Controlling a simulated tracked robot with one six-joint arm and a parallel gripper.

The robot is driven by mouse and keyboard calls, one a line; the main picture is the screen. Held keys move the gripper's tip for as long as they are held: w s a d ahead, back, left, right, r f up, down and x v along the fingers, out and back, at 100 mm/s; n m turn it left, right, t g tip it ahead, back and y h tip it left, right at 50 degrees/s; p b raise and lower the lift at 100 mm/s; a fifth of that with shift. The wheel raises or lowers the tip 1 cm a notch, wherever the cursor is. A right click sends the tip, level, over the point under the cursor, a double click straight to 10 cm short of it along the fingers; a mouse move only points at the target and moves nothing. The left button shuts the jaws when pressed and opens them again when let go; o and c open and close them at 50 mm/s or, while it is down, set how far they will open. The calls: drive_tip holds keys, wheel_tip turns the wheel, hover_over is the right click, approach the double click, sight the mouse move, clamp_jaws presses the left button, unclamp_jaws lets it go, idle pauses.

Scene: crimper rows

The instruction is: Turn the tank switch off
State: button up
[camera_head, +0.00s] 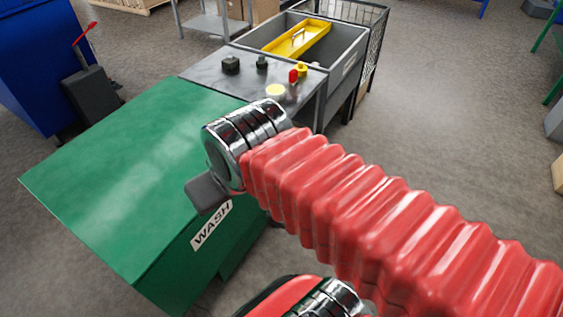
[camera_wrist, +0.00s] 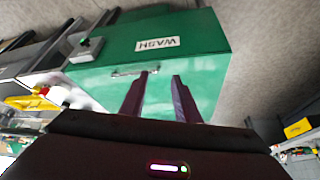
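I see no readable label telling which is the tank switch. In the wrist view a small grey box (camera_wrist: 88,47) sits at the cabinet's left. My gripper (camera_wrist: 158,76) is open and empty, its two dark fingers apart in front of the green cabinet. In the head view my arm mostly hides it.
The green cabinet (camera_head: 130,150) bears a WASH label (camera_head: 212,225). Behind the panel is a grey tank (camera_head: 345,60) with a yellow tray (camera_head: 300,40) in it. A dark pedestal with a red lever (camera_head: 85,35) stands left. The floor at right is open.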

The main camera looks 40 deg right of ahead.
drive_tip(key=shift+w, duration=0.15)
idle(0.3)
drive_tip(key=w+d+f+m+g+y, duration=0.2)
drive_tip(key=w+d+f+m+y, duration=0.8)
drive_tip(key=w+d+f+m, duration=0.85)
drive_tip(key=s+d+f+m+t+h, duration=0.1)
drive_tip(key=s+d+f+m+t, duration=0.1)
drive_tip(key=d+f+m+t, duration=0.2)
drive_tip(key=s+d+f+m+t+h, duration=0.1)
drive_tip(key=s+d+f+m+t, duration=0.2)
drive_tip(key=d+f+m, duration=0.6)
drive_tip(key=s+d+f+m+t+h, duration=0.2)
drive_tip(key=d+f+m+t, duration=0.4)
drive_tip(key=d, duration=0.5)
wheel_tip(320, 180, down, 3)
drive_tip(key=shift+s+r+m, duration=0.2)
drive_tip(key=shift+s+m, duration=0.15)
drive_tip(key=shift+s, duration=0.3)
drive_tip(key=shift+w, duration=0.1)
